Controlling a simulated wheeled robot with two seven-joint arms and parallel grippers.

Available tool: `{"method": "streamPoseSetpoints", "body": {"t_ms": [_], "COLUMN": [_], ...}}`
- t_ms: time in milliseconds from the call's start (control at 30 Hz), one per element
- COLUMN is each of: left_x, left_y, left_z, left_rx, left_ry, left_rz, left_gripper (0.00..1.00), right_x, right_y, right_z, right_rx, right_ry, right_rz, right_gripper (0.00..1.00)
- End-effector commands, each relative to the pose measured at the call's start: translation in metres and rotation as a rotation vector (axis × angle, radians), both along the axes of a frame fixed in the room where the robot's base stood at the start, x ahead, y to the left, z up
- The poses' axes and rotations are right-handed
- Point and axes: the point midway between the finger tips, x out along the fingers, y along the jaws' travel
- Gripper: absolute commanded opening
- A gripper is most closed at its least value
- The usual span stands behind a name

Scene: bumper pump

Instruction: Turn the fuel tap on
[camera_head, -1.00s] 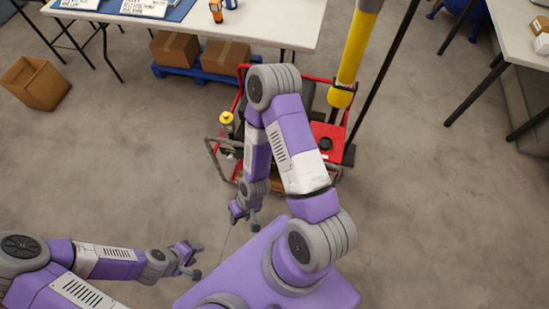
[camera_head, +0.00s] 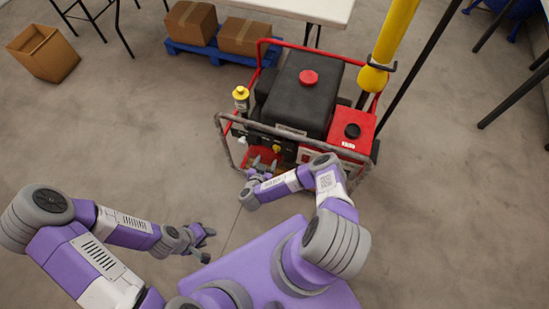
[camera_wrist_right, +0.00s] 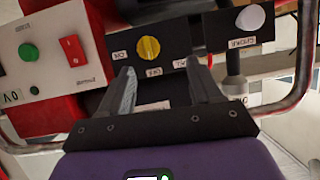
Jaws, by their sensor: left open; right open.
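The fuel tap is a round yellow knob (camera_wrist_right: 148,48) on a black panel in the right wrist view, with small labels that seem to read ON to its left and OFF and FUEL below and to its right. Its exact setting is too small to tell. It also shows as a yellow spot in the head view (camera_head: 277,149) on the front of the red-framed pump. My right gripper (camera_wrist_right: 163,68) is open and empty, its fingers pointing at the panel just short of the knob, one finger on each side in the picture. My left gripper (camera_head: 205,243) is open and empty above the floor.
Beside the tap are a pale choke knob (camera_wrist_right: 250,17), a green button (camera_wrist_right: 28,52) and a red switch (camera_wrist_right: 71,50). The pump's grey tube frame (camera_wrist_right: 296,105) runs close around my right gripper. A yellow pipe (camera_head: 394,35) stands behind the pump.

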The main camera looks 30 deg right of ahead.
Motion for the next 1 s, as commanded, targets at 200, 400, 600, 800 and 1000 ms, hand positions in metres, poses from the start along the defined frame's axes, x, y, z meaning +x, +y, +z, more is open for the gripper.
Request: {"method": "streamPoseSetpoints", "body": {"t_ms": [200, 400, 600, 800, 1000], "left_x": [0.0, 0.0, 0.0, 0.0, 0.0], "left_y": [0.0, 0.0, 0.0, 0.0, 0.0], "left_z": [-0.012, -0.028, -0.039, -0.04, -0.039], "left_rx": [0.0, 0.0, 0.0, 0.0, 0.0], "left_ry": [-0.001, -0.001, -0.001, -0.001, -0.001], "left_rz": [-0.001, -0.001, 0.0, 0.0, 0.0], "left_gripper": [0.43, 0.43, 0.43, 0.43, 0.43], "right_x": [-0.001, 0.019, 0.033, 0.037, 0.037], "right_y": [-0.022, -0.045, -0.06, -0.064, -0.064], "right_z": [-0.014, -0.027, -0.035, -0.035, -0.035], "right_rx": [-0.04, -0.04, -0.038, -0.038, -0.037], "right_ry": [0.017, 0.015, 0.016, 0.016, 0.016], "right_rz": [-0.071, -0.069, -0.065, -0.063, -0.062], "right_gripper": [0.64, 0.64, 0.64, 0.64, 0.58]}}
